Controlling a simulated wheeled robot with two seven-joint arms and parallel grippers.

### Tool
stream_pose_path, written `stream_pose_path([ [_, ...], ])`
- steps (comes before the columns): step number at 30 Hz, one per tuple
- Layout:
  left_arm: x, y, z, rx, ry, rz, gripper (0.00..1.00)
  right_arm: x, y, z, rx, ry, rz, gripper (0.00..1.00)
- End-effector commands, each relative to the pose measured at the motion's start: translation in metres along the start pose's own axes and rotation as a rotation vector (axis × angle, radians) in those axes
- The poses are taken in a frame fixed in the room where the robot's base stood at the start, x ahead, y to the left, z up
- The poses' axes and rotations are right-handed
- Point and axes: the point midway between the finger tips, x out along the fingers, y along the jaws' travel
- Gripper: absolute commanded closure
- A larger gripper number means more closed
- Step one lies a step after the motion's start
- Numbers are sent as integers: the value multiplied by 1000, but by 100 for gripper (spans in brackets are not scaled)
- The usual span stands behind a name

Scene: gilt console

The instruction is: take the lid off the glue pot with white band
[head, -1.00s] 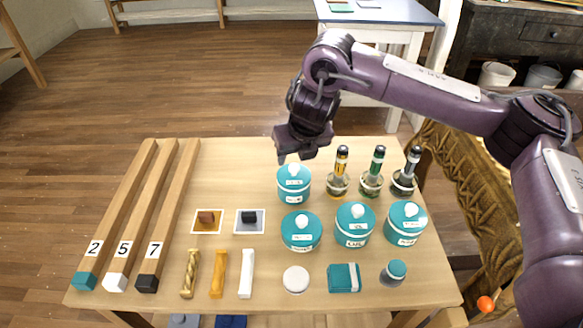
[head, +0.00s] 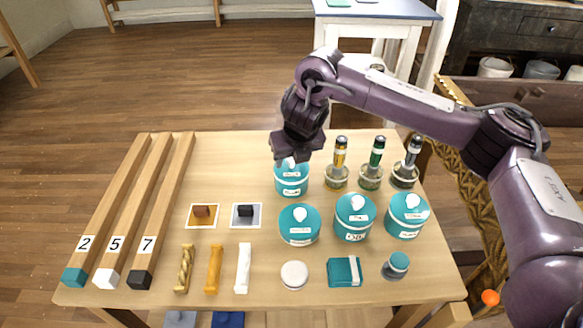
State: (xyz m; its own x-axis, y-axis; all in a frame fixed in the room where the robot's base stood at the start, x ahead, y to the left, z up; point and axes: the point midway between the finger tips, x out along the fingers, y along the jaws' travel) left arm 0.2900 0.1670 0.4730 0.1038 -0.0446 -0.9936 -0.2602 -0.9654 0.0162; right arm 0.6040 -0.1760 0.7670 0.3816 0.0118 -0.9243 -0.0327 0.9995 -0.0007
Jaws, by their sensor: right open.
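Four similar teal glue pots with lids and pale knobs stand at the right of the table. One is at the back (head: 291,184); the others are at front left (head: 299,231), middle (head: 354,223) and right (head: 406,221). They carry pale labels, and I cannot tell surely which has the white band. My right gripper (head: 290,158) is open, pointing down just above the back pot's lid, and hides part of its knob. I cannot tell whether it touches the knob. The back pot's lid is on. My left gripper is not in view.
Several brush jars (head: 371,176) stand close to the right of the back pot. A white round tin (head: 294,275), a teal box (head: 344,271) and a small jar (head: 396,265) lie in front. Long wooden bars (head: 135,215) lie at the left. The table's back left middle is clear.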

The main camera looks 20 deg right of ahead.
Motion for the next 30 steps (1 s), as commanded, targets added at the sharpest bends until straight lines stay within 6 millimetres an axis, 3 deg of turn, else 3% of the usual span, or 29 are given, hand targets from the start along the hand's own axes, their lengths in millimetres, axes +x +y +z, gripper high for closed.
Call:
stream_pose_path([
  [7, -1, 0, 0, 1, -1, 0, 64, 1, 0, 0, 0, 0, 1, 52],
  [18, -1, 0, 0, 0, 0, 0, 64, 1, 0, 0, 0, 0, 1, 98],
  [30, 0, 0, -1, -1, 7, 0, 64, -8, 0, 4, 0, -2, 2, 98],
])
